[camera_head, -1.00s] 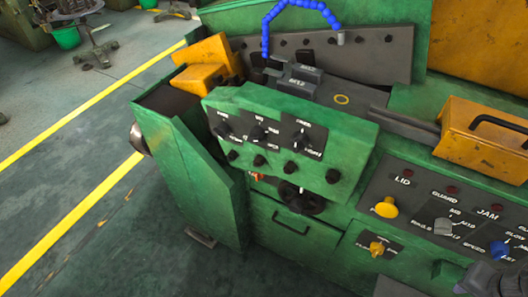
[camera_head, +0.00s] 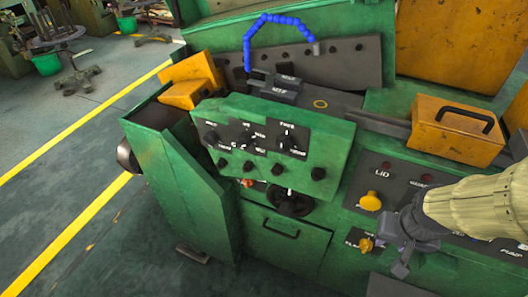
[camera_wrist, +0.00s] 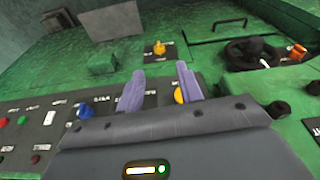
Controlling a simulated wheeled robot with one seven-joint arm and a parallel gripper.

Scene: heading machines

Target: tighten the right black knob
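The green control box in the head view carries a lower row of several small black knobs. The rightmost black knob (camera_head: 317,173) sits near the box's lower right corner. Above the row are three larger black dials, the right one (camera_head: 289,142) with a white pointer. My gripper (camera_head: 391,256) is right of and lower than the box, in front of the lower panel, apart from the knobs. In the wrist view my gripper (camera_wrist: 160,82) has its two fingers spread and nothing held. Two black knobs, one of them here (camera_wrist: 278,109), show at the wrist view's right edge.
A yellow push button (camera_head: 370,201) and a yellow knob (camera_head: 366,244) are close to my gripper. A black handwheel (camera_head: 291,200) sticks out under the box. A yellow case (camera_head: 455,130) stands behind. A drawer handle (camera_head: 281,228) is below the box.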

